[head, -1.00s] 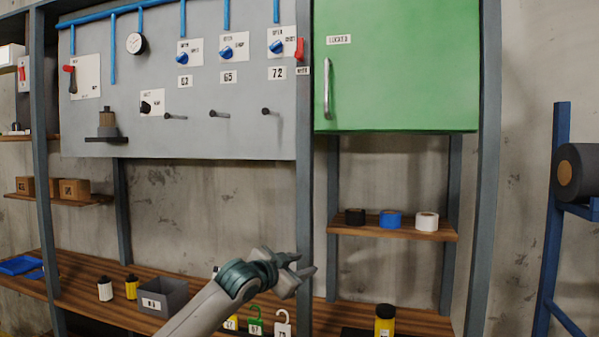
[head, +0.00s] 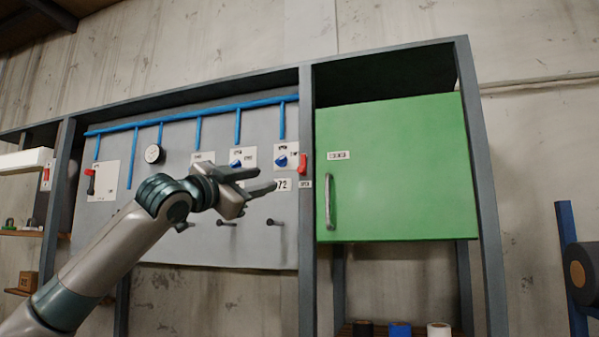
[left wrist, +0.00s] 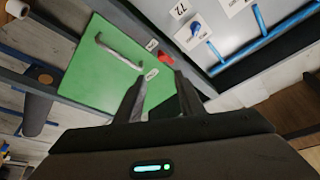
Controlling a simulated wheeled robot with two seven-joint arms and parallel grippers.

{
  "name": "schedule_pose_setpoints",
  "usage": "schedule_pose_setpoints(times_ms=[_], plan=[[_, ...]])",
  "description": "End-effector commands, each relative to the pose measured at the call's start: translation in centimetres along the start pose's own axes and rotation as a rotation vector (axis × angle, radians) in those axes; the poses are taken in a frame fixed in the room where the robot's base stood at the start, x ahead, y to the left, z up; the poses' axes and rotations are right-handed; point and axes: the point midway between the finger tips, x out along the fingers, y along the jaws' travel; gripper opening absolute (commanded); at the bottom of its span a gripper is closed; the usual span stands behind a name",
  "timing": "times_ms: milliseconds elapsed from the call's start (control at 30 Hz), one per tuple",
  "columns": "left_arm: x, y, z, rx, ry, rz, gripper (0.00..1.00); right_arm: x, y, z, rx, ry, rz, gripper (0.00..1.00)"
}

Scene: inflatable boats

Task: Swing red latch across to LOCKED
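The red latch (head: 303,164) is small and stands upright on the grey post at the left edge of the green cabinet door (head: 400,170). It also shows in the left wrist view (left wrist: 166,58), just beyond the fingertips. A small label (head: 305,184) sits below the latch, and another label (head: 339,155) is on the door; both are hard to read. The door looks closed. My left gripper (head: 266,180) is open and empty, to the left of and slightly below the latch, in front of the grey panel. Its two parted fingers show in the left wrist view (left wrist: 158,82). My right gripper is out of view.
A metal handle (head: 329,202) stands out from the door. A blue pipe (head: 190,117) runs above. Tape rolls (head: 400,329) sit below the cabinet.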

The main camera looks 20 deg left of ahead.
Motion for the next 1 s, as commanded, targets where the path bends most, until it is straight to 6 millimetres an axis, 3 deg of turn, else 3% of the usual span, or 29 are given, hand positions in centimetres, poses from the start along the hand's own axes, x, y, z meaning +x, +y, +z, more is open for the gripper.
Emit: schedule_pose_setpoints(times_ms=[567,767,1000], plan=[[0.4,-0.5,-0.6,0.002,0.005,-0.004,0.35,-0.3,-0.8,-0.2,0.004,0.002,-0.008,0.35],[2.3,-0.6,-0.6,0.002,0.004,-0.004,0.35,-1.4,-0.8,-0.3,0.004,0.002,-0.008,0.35],[6.3,-0.7,-0.8,0.002,0.004,-0.003,0.35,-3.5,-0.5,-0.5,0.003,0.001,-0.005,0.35]])
